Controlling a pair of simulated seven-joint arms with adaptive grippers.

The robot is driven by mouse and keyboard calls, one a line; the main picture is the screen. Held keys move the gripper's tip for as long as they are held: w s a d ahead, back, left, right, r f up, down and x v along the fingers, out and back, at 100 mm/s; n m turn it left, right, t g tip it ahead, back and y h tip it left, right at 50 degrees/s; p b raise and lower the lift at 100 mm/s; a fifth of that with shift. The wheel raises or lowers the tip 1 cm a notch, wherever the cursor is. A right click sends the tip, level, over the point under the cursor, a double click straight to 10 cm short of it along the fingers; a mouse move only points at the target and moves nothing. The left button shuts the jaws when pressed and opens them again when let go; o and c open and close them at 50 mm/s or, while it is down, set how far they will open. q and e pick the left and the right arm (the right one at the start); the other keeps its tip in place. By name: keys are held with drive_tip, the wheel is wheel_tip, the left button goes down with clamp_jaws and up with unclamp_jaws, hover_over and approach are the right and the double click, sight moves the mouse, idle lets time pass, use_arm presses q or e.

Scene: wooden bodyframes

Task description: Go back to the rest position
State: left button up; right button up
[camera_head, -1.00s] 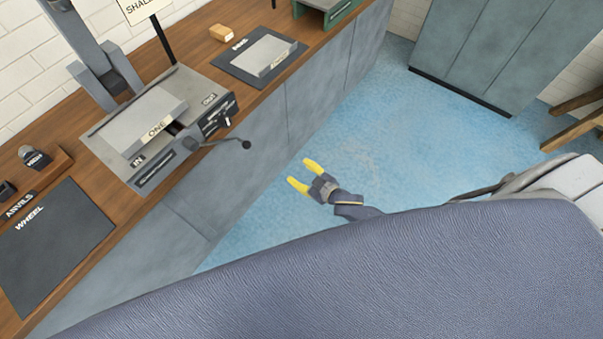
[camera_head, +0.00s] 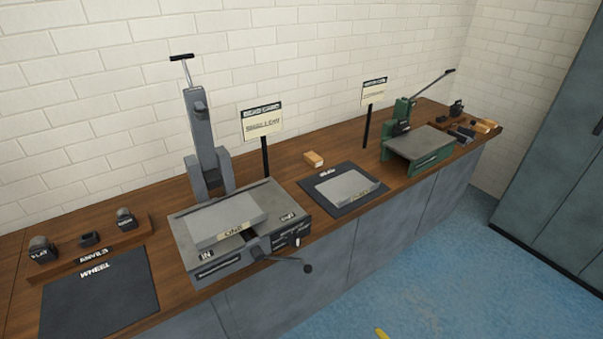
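A single yellow fingertip of one of my grippers (camera_head: 382,333) shows at the bottom edge, over the blue floor and apart from the bench. The frame cuts off the rest of that gripper, so I cannot tell whether it is open or shut, or which arm it belongs to. My other gripper is out of view. The wooden bench (camera_head: 330,225) runs along the wall. On it stands a grey machine (camera_head: 180,228) with a block labelled ONE (camera_head: 226,219) lying on top. Nothing of mine touches the bench.
A dark mat (camera_head: 318,183) holds another grey block (camera_head: 346,187). A green press (camera_head: 421,150) stands farther right. A WHEEL mat (camera_head: 100,298) and an ANVILS rack (camera_head: 85,250) are at left. A crank handle (camera_head: 307,268) juts over the bench front. A cabinet (camera_head: 560,170) stands right; the floor (camera_head: 440,295) is clear.

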drive_tip(key=s+d+f+m+g+h, duration=0.1)
drive_tip(key=s+d+f+g, duration=0.2)
drive_tip(key=s+f, duration=0.65)
drive_tip(key=s+d+f+m+g+h, duration=0.1)
drive_tip(key=s+d+f+g+h, duration=0.1)
drive_tip(key=s+f, duration=0.8)
drive_tip(key=s+a+f+g, duration=0.2)
drive_tip(key=s, duration=0.9)
drive_tip(key=s+a+f+m+g, duration=0.1)
drive_tip(key=s+a+f+g, duration=0.1)
drive_tip(key=s, duration=0.9)
drive_tip(key=shift+f+m, duration=0.3)
drive_tip(key=shift+f, duration=0.1)
